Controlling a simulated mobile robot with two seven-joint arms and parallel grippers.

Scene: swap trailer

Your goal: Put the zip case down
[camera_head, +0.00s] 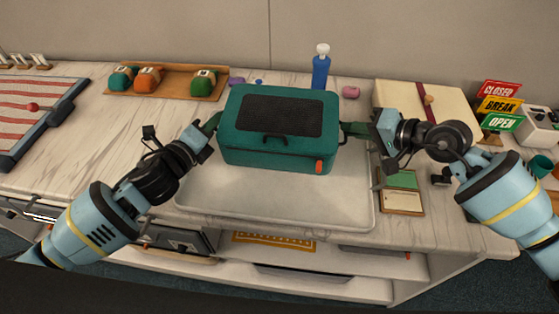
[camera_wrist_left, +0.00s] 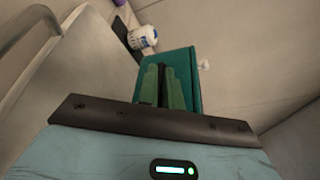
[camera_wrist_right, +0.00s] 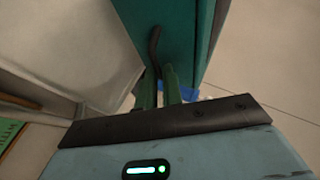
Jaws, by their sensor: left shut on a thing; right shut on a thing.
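The zip case (camera_head: 245,148) is a teal box with a dark mesh panel on its lid, a black front handle and an orange tab. It is level over the back of a pale tray (camera_head: 215,203); I cannot tell whether its base touches the tray. My left gripper (camera_head: 213,122) is shut on a dark loop at the case's left end, seen in the left wrist view (camera_wrist_left: 164,78). My right gripper (camera_head: 352,130) is shut on the matching loop at the right end, seen in the right wrist view (camera_wrist_right: 159,80). The case's underside is hidden.
A blue bottle (camera_head: 320,70) and a pink item (camera_head: 351,92) stand behind the case. A wooden rack (camera_head: 178,87) with coloured pouches is back left. A cream board (camera_head: 452,101), small signs (camera_head: 500,105) and a green-topped card (camera_head: 402,189) are right. The tray's front is clear.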

